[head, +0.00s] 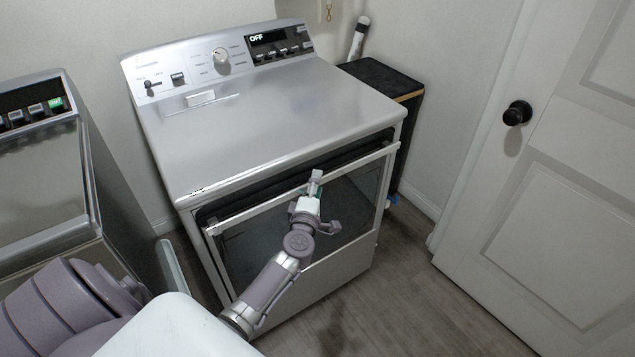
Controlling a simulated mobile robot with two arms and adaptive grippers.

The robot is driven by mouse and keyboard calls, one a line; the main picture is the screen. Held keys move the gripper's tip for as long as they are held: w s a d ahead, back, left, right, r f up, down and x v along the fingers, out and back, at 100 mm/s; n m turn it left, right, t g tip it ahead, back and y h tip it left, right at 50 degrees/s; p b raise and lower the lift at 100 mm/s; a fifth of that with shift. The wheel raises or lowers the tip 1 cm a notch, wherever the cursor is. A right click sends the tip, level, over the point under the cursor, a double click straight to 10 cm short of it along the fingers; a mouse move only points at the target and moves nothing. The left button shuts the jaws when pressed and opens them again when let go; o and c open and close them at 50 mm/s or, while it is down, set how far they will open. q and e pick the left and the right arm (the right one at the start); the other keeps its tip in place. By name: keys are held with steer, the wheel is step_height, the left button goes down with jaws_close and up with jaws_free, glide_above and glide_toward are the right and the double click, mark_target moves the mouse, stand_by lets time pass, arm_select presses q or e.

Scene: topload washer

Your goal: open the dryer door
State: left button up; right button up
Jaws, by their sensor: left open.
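The dryer (270,115) is a silver-grey machine with a control panel at its back. Its front door (345,262) has a dark window and a light frame. The door's top edge stands a little out from the body, with a dark gap above it, so it looks ajar. My left gripper (322,203) is open at the door's upper middle. One finger reaches up by the top edge, and the other is in front of the window. I cannot tell whether it touches the door. It hides part of the window and edge. My right gripper is not in view.
A topload washer (40,180) stands on the left. A dark cabinet (385,78) is behind the dryer's right side. A white room door (560,150) with a black knob (517,113) is on the right. The wooden floor (430,300) in front and to the right is clear.

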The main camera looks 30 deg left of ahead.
arm_select(q)
steer(key=shift+x, duration=0.9)
steer(key=shift+c, duration=0.3)
jaws_close()
